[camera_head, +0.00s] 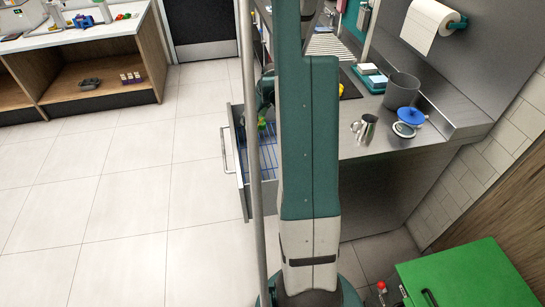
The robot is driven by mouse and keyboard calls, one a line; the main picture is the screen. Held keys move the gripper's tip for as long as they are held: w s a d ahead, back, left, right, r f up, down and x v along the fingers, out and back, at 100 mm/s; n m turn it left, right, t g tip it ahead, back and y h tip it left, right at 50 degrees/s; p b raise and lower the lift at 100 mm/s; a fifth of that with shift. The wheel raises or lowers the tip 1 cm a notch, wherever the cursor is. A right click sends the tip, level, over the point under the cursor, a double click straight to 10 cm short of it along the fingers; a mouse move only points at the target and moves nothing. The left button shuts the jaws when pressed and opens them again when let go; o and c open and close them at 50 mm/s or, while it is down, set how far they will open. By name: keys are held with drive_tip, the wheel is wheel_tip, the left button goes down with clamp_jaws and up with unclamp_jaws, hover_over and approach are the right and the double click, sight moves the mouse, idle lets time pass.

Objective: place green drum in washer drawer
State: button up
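An open drawer (231,142) with a bar handle sticks out to the left from under the steel counter. A blue wire rack (268,150) lies inside it. My gripper (264,108) is over the drawer, partly hidden behind my own arm. A small bright green thing (262,125) shows at the gripper's lower end, above or in the drawer. It may be the green drum, but it is too small and covered to be sure. I cannot tell whether the fingers hold it or whether it rests on the rack.
On the steel counter stand a grey pot (402,90), a metal jug (365,129) and a blue-lidded container (411,116). A green box (468,276) is at the lower right. A wooden shelf unit (98,72) stands far left. The tiled floor left of the drawer is clear.

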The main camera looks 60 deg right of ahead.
drive_tip(key=s+f+n+b, duration=0.1)
drive_tip(key=s+f, duration=0.2)
drive_tip(key=s, duration=0.7)
drive_tip(key=shift+a+f+n+y, duration=0.2)
drive_tip(key=shift+a+n+y, duration=0.1)
drive_tip(key=shift+n, duration=0.1)
drive_tip(key=shift+s+f, duration=0.1)
drive_tip(key=shift+f+b, duration=0.95)
drive_tip(key=shift+f, duration=2.05)
drive_tip(key=shift+f+b, duration=0.55)
drive_tip(key=shift+f, duration=1.35)
drive_tip(key=shift+f, duration=0.15)
drive_tip(key=o, duration=0.9)
